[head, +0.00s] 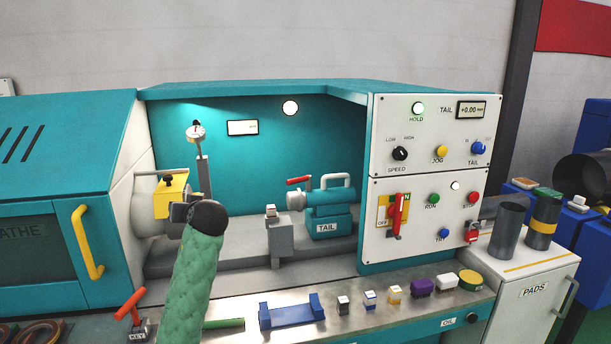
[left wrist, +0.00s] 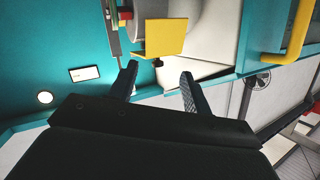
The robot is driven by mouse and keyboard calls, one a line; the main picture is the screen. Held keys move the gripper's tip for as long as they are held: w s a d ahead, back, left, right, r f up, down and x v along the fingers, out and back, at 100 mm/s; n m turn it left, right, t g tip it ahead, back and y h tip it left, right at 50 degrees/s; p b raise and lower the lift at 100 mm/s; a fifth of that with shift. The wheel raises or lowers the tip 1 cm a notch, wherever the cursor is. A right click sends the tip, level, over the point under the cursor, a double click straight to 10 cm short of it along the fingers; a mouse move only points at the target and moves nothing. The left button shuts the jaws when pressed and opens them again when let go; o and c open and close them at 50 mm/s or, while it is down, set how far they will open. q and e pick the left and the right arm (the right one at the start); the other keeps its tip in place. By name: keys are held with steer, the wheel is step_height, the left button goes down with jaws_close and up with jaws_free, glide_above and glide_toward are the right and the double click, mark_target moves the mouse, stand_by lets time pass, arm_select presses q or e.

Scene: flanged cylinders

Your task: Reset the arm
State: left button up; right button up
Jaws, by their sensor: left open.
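My left arm, in a green quilted sleeve (head: 190,275), reaches up from the bottom of the head view to the lathe's left end. My left gripper (head: 180,212) is at the lathe opening, just below a yellow block (head: 170,198) by the chuck (head: 143,212). The black wrist hides part of the gripper in the head view. My right gripper is not in view.
A dial gauge post (head: 204,175) stands close to the gripper. The tailstock (head: 328,210) and a tool post (head: 279,240) are to the right. A yellow door handle (head: 87,242) is on the left. Several small parts and a blue cradle (head: 291,313) lie on the front shelf.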

arm_select(q)
steer(key=s+d+f+m+g+h, duration=0.1)
steer(key=s+d+f+m+h, duration=0.15)
steer(key=s+d+f, duration=0.55)
steer(key=s+d+f+m+g+h, duration=0.15)
steer(key=s+f+h, duration=0.25)
steer(key=f, duration=0.9)
steer(key=s+d+f+m+g+h, duration=0.1)
steer(key=s+d+f+m+h, duration=0.15)
steer(key=s+d+f, duration=0.55)
steer(key=s+f+g, duration=0.3)
steer(key=s+f, duration=1)
steer(key=s, duration=0.4)
steer(key=s+f+g+h, duration=0.1)
steer(key=s+f+g, duration=0.3)
steer(key=s+f, duration=1)
steer(key=s, duration=0.2)
steer(key=shift+s+a+f, duration=0.2)
steer(key=shift+s+a, duration=0.1)
steer(key=shift+s, duration=0.05)
steer(key=shift+n, duration=0.25)
steer(key=shift+c, duration=1.1)
steer(key=shift+a, duration=0.15)
steer(key=shift+c, duration=0.3)
